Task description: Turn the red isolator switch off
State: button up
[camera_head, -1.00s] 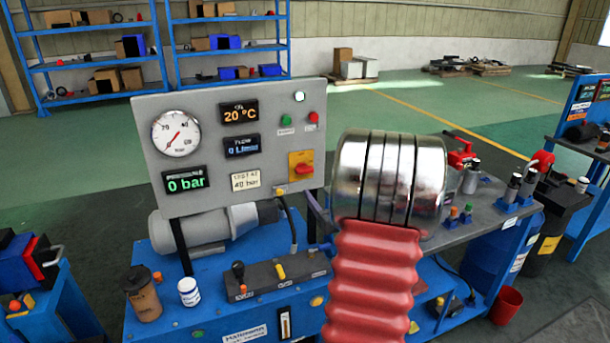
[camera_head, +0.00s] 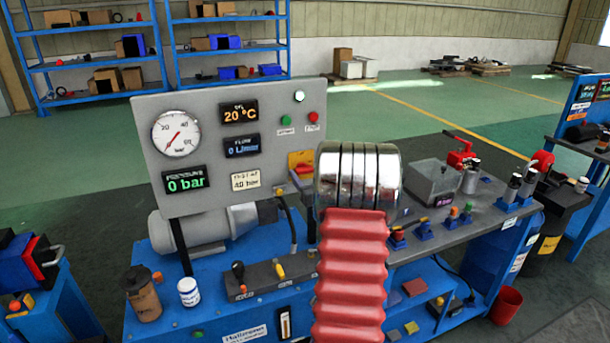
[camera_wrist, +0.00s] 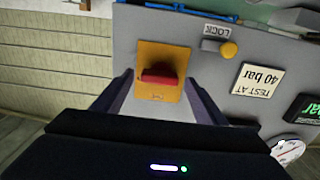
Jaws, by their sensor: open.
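The red isolator switch (camera_wrist: 160,76) sits on a yellow plate (camera_wrist: 149,55) on the grey panel (camera_wrist: 200,85). In the wrist view its red handle lies roughly crosswise. My gripper (camera_wrist: 159,80) is open, with one finger on each side of the switch in that view. Nothing is between the fingers except the view of the switch; I cannot tell whether they touch it.
Close to the switch are a yellow knob (camera_wrist: 229,49) by a LOCK label and a "TEST AT 40 bar" label (camera_wrist: 258,79). The panel also carries a dial gauge (camera_head: 176,133) and green and red buttons (camera_head: 313,116). A clear box (camera_head: 434,182) stands on the bench at right.

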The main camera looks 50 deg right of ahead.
jog(key=shift+w+d, duration=0.2)
jog(key=shift+w, duration=0.15)
